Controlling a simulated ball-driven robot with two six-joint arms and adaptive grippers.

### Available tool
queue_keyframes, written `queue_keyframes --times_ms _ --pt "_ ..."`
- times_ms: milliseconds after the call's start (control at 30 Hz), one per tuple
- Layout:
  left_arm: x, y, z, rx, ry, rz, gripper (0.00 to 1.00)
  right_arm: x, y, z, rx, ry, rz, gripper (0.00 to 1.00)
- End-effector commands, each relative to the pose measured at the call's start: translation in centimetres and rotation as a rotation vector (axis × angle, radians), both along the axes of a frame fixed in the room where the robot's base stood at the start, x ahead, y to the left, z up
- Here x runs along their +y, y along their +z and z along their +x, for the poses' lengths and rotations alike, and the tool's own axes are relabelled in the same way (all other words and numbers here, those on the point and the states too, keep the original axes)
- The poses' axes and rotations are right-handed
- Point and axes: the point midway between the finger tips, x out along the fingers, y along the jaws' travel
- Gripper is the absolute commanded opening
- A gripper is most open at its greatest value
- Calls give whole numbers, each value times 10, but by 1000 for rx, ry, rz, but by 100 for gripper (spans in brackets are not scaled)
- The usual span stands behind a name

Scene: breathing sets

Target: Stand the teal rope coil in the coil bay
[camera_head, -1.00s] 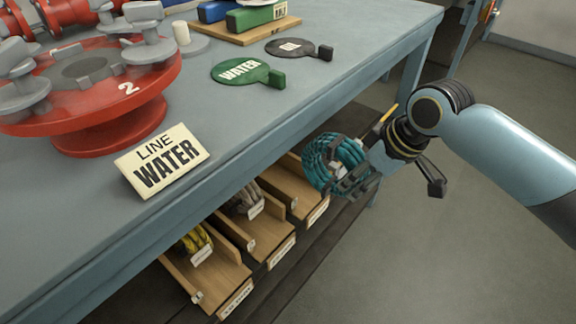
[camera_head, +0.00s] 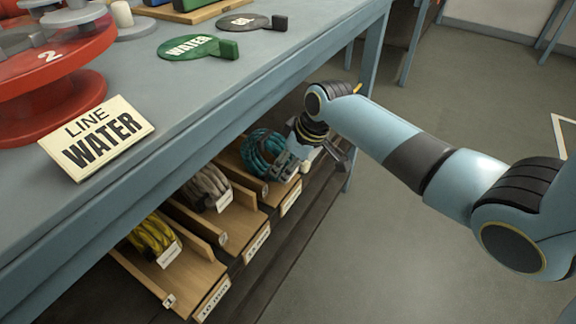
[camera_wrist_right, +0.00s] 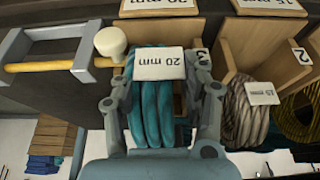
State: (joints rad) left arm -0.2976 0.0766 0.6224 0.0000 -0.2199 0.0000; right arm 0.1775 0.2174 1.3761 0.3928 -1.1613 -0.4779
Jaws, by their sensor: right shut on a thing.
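The teal rope coil (camera_head: 259,150) is at the rightmost wooden bay (camera_head: 229,160) under the bench in the head view. It stands roughly upright, with a "20 mm" tag (camera_wrist_right: 160,63) showing in the right wrist view. My right gripper (camera_head: 285,160) is shut on the coil (camera_wrist_right: 150,112), with a finger on each side in the wrist view (camera_wrist_right: 160,98). The coil overlaps the bay marked 3 (camera_wrist_right: 203,58), whose front label reads "20 mm" (camera_wrist_right: 160,8). I cannot tell whether the coil touches the bay floor. My left gripper is not in view.
Neighbouring bays hold a grey-beige coil (camera_head: 206,186) and a yellow coil (camera_head: 151,236), separated by wooden dividers (camera_head: 196,222). The bench edge (camera_head: 215,125) overhangs the bays. On top stand a "LINE WATER" sign (camera_head: 97,138) and a red turntable (camera_head: 50,105). The floor at right is clear.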

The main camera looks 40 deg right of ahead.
Motion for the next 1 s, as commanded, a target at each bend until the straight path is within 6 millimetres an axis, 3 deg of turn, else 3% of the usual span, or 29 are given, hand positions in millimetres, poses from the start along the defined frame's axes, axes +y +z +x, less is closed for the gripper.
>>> queue_keyframes --times_ms 267,300,433,767,1000 --pt "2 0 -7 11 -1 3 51 0 -1 1 -3 0 0 0" --pt "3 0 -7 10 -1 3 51 0 -1 0 -1 0 0 49" --pt "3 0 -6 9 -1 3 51 0 0 0 -1 0 0 66" --pt "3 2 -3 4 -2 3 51 0 3 0 -1 0 0 67" --pt "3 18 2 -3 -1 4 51 -7 44 -14 -4 0 -3 67"
